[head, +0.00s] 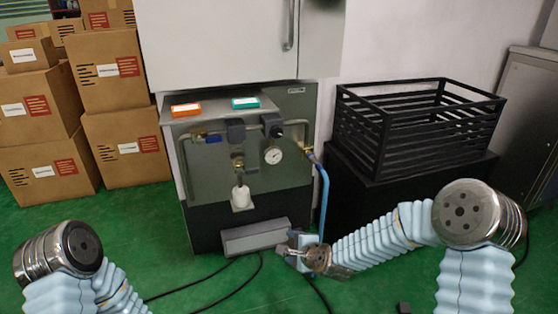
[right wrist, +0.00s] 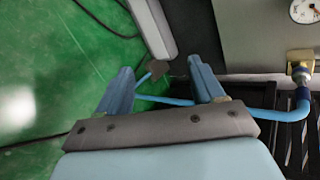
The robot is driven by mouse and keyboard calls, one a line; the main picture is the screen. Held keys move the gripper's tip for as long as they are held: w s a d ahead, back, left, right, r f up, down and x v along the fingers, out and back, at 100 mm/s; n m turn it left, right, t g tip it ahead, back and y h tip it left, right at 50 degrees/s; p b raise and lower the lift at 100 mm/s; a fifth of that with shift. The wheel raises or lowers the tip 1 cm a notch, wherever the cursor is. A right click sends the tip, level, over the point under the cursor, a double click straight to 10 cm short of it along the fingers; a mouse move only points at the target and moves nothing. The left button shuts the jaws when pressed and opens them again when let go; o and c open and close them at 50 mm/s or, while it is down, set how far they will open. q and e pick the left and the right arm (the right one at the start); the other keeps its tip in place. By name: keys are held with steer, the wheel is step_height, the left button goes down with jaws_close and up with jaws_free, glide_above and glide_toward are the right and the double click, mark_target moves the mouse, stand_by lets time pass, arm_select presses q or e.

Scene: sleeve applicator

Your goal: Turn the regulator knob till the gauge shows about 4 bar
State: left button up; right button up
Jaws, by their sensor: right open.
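The pressure gauge (head: 273,156) is a small white dial on the front of the grey machine; its needle is too small to read. It also shows, cut off, at the top right of the right wrist view (right wrist: 306,10). A dark regulator with its knob (head: 276,130) sits just above the gauge. My right gripper (head: 290,250) is open and empty, low in front of the machine, well below the gauge and knob. Its two fingers (right wrist: 162,82) stand apart in the right wrist view. My left gripper is out of view; only part of its arm shows.
A blue hose (head: 324,200) runs down from a brass fitting on the machine's right side, close to my right gripper. A grey box (head: 255,237) lies at the machine's foot. A black slatted crate (head: 410,140) stands right. Cartons (head: 125,150) are stacked left. Cables cross the green floor.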

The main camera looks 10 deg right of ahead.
steer(key=w+r+m+t+b, duration=0.35)
steer(key=w+r+m, duration=0.4)
steer(key=r, duration=0.55)
steer(key=m+t, duration=0.4)
steer(key=m, duration=0.3)
glide_toward(278, 134)
steer(key=shift+n, duration=0.25)
steer(key=p+x, duration=0.2)
steer(key=x, duration=0.5)
steer(key=shift+a+r, duration=0.1)
steer(key=shift+r, duration=0.05)
steer(key=shift+w+a, duration=0.1)
steer(key=shift+w, duration=0.35)
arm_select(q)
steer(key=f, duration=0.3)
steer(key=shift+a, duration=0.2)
arm_select(e)
steer(key=c, duration=1.1)
steer(key=shift+o, duration=0.2)
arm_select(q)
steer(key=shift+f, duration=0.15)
